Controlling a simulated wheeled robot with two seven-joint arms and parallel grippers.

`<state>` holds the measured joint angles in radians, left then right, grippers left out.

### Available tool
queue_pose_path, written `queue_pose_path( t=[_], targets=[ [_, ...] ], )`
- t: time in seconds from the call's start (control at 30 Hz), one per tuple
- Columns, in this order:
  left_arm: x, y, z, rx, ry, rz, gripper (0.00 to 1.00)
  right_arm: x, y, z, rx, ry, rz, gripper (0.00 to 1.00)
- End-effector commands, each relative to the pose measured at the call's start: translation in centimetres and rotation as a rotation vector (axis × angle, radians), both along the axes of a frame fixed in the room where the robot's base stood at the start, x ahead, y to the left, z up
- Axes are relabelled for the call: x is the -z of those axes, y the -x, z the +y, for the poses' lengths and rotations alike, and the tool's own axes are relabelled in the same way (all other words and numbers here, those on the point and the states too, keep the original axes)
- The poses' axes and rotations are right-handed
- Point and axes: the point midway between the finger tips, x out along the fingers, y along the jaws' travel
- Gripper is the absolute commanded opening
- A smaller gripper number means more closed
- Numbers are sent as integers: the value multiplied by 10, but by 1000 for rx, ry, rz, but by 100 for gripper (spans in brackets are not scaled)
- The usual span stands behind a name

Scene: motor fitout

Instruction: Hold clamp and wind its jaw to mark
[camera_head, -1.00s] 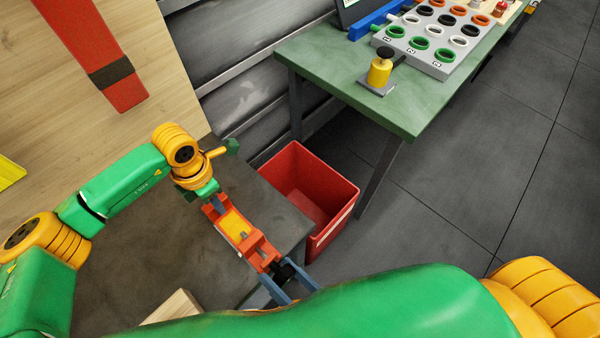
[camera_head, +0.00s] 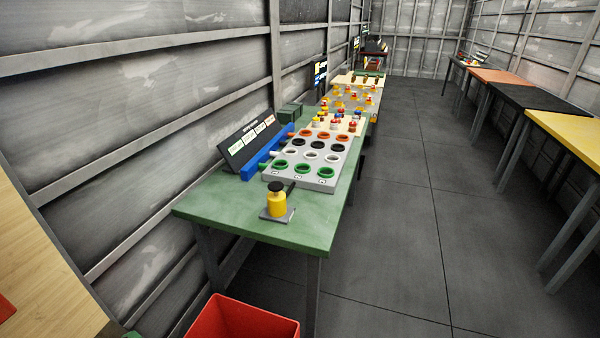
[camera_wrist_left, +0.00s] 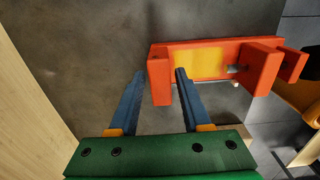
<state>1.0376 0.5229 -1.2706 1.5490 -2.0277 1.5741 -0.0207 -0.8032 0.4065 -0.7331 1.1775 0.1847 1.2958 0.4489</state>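The clamp (camera_wrist_left: 200,63) shows in the left wrist view as an orange-red body with a yellow top, lying over a dark grey surface. Its left end block (camera_wrist_left: 160,82) stands between the two blue fingers of my left gripper (camera_wrist_left: 160,74). The fingers are apart, with a narrow gap visible on the left side of the block. The jaw and raised blocks are at the clamp's right end (camera_wrist_left: 262,70). A dark piece, perhaps the crank knob, is cut off at the right edge. My right gripper's fingers are not in view. The head view does not show the clamp.
The head view shows a green table (camera_head: 205,205) with a yellow weight-like object (camera_head: 277,203) and a grey ring tray (camera_head: 330,180). A red bin (camera_head: 245,318) stands below. Further tables line the right wall (camera_head: 570,135). The floor aisle (camera_head: 400,230) is clear.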

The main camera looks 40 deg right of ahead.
Motion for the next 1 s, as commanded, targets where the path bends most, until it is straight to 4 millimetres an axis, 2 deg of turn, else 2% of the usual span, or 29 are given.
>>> queue_pose_path(
  t=[0.37,0.47,0.6,0.73,0.87,1.0],
  targets=[
    [-4,0,0,0,2,-1,65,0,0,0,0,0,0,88],
    [-22,-1,0,1,2,-4,65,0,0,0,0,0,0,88],
    [-63,-1,0,2,1,-7,65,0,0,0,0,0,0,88],
    [-96,-1,0,1,1,-4,65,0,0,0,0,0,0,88],
    [-115,-1,0,-1,1,-3,65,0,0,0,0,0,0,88],
    [-120,0,0,0,1,1,65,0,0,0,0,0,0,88]
  ],
)
